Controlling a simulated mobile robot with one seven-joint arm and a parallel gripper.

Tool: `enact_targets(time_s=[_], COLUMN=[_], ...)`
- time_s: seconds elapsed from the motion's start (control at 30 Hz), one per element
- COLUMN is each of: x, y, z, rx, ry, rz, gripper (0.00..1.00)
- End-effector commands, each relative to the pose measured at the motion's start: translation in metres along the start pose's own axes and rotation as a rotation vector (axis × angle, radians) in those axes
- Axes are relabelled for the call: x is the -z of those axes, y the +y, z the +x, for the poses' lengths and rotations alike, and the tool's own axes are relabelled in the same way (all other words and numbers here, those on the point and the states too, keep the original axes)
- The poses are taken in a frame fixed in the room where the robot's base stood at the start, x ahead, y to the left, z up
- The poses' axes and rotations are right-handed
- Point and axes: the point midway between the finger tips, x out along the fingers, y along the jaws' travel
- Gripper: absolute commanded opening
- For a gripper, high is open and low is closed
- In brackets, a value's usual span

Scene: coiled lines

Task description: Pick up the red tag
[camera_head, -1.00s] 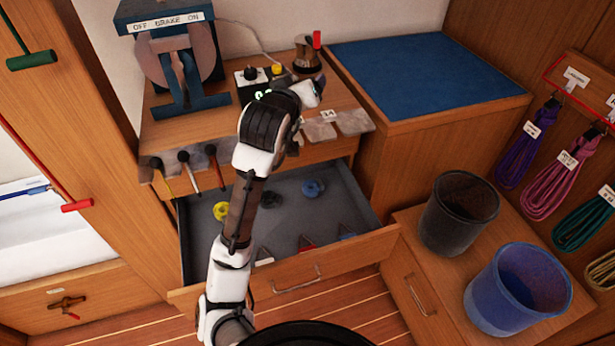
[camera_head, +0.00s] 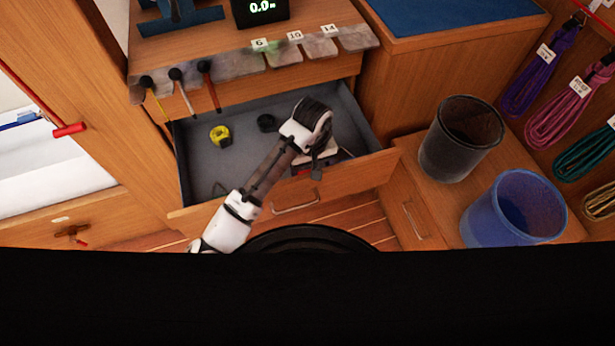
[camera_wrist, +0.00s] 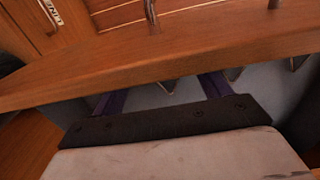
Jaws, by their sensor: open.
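The red tag cannot be picked out clearly now. In the head view my gripper (camera_head: 316,168) and wrist cover that part of the open drawer (camera_head: 190,180), near its front wall.
A yellow roll (camera_head: 220,136) and a black roll (camera_head: 267,123) lie at the back of the drawer. Three levers (camera_head: 209,85) hang over its left back. A black bin (camera_head: 460,138) and a blue bin (camera_head: 514,208) stand to the right.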

Motion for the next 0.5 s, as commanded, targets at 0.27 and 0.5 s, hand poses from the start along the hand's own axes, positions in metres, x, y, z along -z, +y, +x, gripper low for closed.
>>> enact_targets(time_s=[0.27,0.5], x=[0.002,0.010], y=[-0.001,-0.003], z=[0.022,0.057], rx=[0.001,0.002], ry=[0.002,0.001], rz=[0.000,-0.002], gripper=[0.76,0.76])
